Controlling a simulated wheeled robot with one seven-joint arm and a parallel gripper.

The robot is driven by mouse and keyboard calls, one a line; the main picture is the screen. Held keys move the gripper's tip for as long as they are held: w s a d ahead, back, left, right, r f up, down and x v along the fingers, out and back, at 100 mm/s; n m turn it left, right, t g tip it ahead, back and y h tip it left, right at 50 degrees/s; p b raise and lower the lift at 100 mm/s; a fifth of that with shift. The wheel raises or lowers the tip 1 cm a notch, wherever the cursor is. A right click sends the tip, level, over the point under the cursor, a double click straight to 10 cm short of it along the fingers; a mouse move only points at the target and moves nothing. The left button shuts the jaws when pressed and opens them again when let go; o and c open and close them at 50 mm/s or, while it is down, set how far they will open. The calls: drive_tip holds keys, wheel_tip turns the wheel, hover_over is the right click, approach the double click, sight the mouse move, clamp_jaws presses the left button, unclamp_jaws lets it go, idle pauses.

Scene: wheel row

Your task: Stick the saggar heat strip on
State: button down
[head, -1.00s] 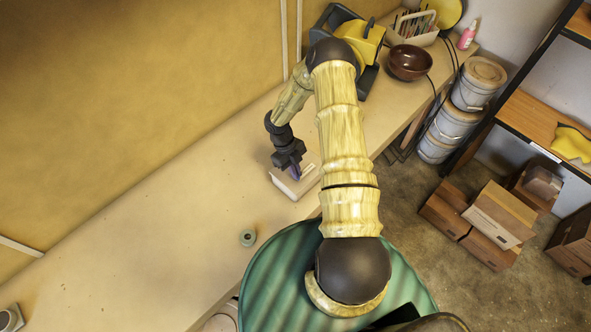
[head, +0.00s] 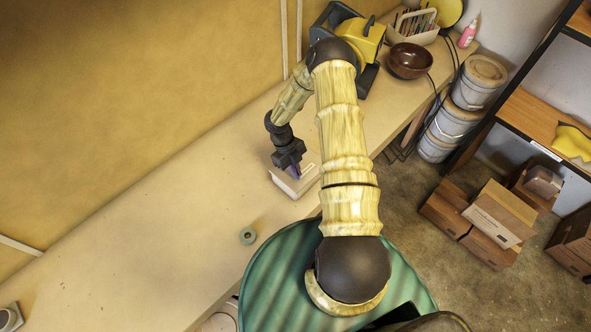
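A pale box-shaped block (head: 289,183), which looks like the saggar, sits on the long workbench (head: 150,225). My gripper (head: 294,170) points down at the block, with its fingers at or just above the block's top. A small purple piece shows at the fingertips, possibly the heat strip. The fingers are dark and small, so I cannot tell whether they are closed on it.
A brown bowl (head: 409,61), a yellow-and-black machine (head: 362,38) and a tool caddy (head: 413,27) stand at the far end. The bench's left part is mostly clear.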

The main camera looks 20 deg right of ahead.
idle(0.4)
drive_tip(key=c, duration=1.6)
unclamp_jaws()
drive_tip(key=shift+o, duration=0.2)
drive_tip(key=b+v, duration=0.5)
drive_tip(key=v, duration=1.2)
drive_tip(key=shift+r, duration=0.25)
drive_tip(key=shift+d, duration=0.1)
